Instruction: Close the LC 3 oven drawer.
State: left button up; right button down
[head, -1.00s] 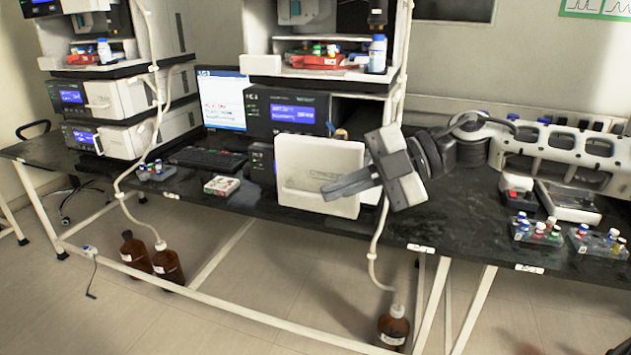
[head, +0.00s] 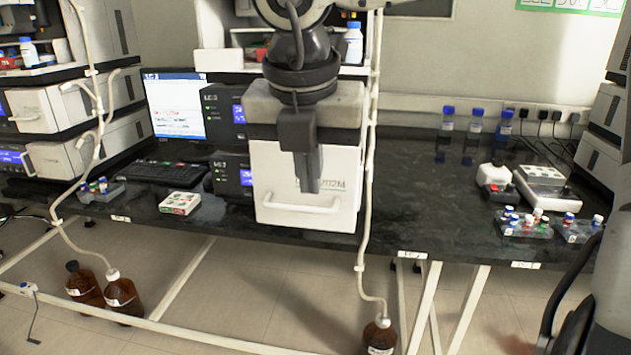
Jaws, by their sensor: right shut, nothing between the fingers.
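The LC 3 oven drawer has a white front panel (head: 275,185) with a curved bar handle along its bottom. It stands at the front of the middle instrument stack, in front of the unit's face. How far it is out is hard to tell, because my arm hides its top. My right gripper (head: 307,183) comes down from above and is shut and empty. Its fingers point down in front of the panel, above the handle; whether they touch the panel is unclear. My left gripper is not in view.
A white tube (head: 369,190) hangs just right of the drawer. The black bench (head: 420,200) is bare to the right, up to vial racks (head: 523,229).

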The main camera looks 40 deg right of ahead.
aim_at(315, 210)
jog(key=d+f, duration=0.1)
jog(key=w+f+p, duration=0.1)
jog(key=w+d+f, duration=0.1)
jog(key=shift+w+d+f, duration=0.15)
jog(key=shift+d+f, duration=0.15)
jog(key=shift+f, duration=0.1)
jog(key=shift+w+d+f+p, duration=0.1)
jog(key=shift+w+d+p, duration=0.2)
jog(key=shift+w+d, duration=0.3)
jog(key=shift+d, duration=0.15)
